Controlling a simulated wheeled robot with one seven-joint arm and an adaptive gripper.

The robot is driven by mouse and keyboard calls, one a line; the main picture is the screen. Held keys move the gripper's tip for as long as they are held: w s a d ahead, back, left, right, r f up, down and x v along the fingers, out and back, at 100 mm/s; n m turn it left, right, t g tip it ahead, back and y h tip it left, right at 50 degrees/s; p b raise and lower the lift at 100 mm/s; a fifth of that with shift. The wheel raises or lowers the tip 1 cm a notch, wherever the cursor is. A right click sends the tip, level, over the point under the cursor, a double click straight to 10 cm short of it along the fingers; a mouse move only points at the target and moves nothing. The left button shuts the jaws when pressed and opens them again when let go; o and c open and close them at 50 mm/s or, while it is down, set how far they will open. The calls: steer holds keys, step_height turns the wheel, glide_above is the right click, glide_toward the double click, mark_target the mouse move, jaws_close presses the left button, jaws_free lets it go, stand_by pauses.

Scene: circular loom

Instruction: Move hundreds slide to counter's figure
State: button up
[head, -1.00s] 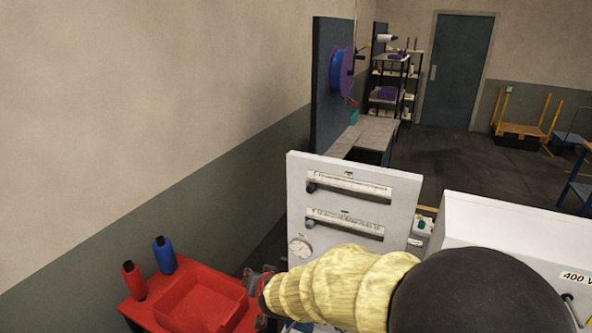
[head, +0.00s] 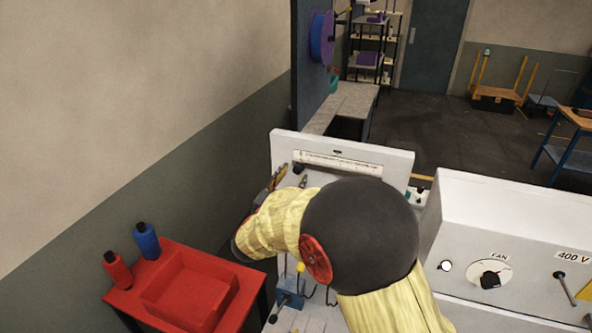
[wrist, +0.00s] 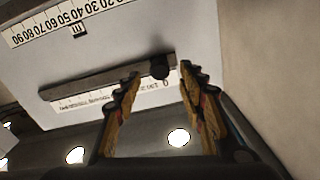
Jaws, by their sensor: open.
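The hundreds slide shows in the wrist view as a dark round knob (wrist: 160,69) on a grey bar, close to the 0 of its hundreds scale (wrist: 105,98). The wrist picture shows the panel upside down. In the head view this upper scale (head: 338,160) runs along the top of the white panel (head: 398,166). My gripper (wrist: 160,73) is open, one yellow finger on either side of the knob in the picture; contact and exact depth cannot be told. In the head view my gripper (head: 292,177) is at the scale's left end. I cannot make out the counter or its figure.
A tens scale (wrist: 70,18) shows beyond the bar in the wrist view; my arm hides it in the head view. A red tray (head: 188,287) with blue (head: 147,241) and red spools stands left. A white cabinet (head: 510,215) with a fan knob stands right.

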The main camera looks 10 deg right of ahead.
mark_target(296, 171)
steer(key=shift+x, duration=1.95)
steer(key=shift+c, duration=0.3)
jaws_close()
